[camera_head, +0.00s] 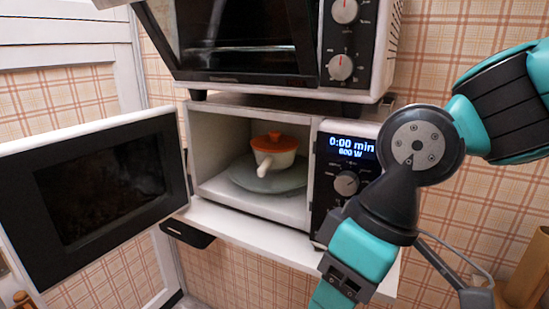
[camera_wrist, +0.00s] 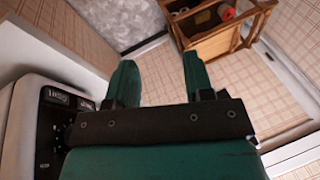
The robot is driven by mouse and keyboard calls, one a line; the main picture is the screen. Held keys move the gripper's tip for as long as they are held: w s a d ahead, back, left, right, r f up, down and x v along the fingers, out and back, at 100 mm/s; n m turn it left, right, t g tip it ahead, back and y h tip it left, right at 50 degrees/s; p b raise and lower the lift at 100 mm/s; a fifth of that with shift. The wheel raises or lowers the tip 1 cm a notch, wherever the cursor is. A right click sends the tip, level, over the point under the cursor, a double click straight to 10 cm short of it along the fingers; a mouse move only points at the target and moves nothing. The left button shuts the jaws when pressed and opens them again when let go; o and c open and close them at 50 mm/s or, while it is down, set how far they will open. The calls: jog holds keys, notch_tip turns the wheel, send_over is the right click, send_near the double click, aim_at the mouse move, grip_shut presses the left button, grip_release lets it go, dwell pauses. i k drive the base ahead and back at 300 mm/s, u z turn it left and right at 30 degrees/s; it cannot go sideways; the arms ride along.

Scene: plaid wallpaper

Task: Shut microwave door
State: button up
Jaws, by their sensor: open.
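The microwave (camera_head: 222,112) stands on a white shelf, and its control panel lit "0:00 min 600 W" is on the right. Its door (camera_head: 95,190), white-framed with a dark window, is wide open and swung out to the left. Inside, a small white pot with an orange lid (camera_head: 274,143) sits on the glass turntable (camera_head: 250,178). My gripper (camera_wrist: 160,72) is open and empty in the wrist view, its two teal fingers apart. In the head view my arm is in front of the microwave's right side; the fingertips are out of frame. The microwave's panel (camera_wrist: 52,97) shows at left in the wrist view.
A toaster oven (camera_head: 240,45) sits on top of the microwave. The white shelf (camera_head: 250,235) sticks out below. A tall white panel (camera_head: 65,35) stands behind the door at left.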

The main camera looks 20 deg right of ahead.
aim_at(105, 186)
jog(key=u, duration=0.4)
jog(key=k, duration=0.5)
jog(key=u, duration=1)
jog(key=k, duration=0.85)
jog(key=z, duration=0.2)
jog(key=i, duration=1.75)
jog(key=u, duration=0.75)
